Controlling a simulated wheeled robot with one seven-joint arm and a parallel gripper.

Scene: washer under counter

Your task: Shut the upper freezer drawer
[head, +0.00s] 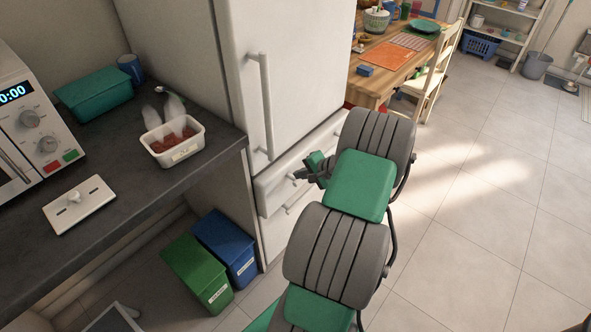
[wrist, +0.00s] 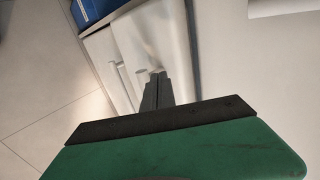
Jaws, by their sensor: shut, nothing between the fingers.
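The white upper freezer drawer (head: 270,191) sits below the tall door of the white fridge-freezer (head: 285,60). Its front stands a little proud of the lower drawer (head: 275,233), so it is partly out. My gripper (head: 299,176) is at the upper drawer's front, close to its handle, and my arm covers the drawer's right part. In the wrist view my gripper's dark fingers (wrist: 158,76) are together and empty, pointing at the white drawer front (wrist: 150,35). I cannot tell whether the fingertips touch it.
A counter (head: 120,165) with a microwave (head: 30,125) and a food tub (head: 172,141) lies left. Green (head: 197,270) and blue (head: 225,245) bins stand on the floor beside the fridge. A table (head: 375,85) and chair (head: 440,55) stand behind. Floor at right is clear.

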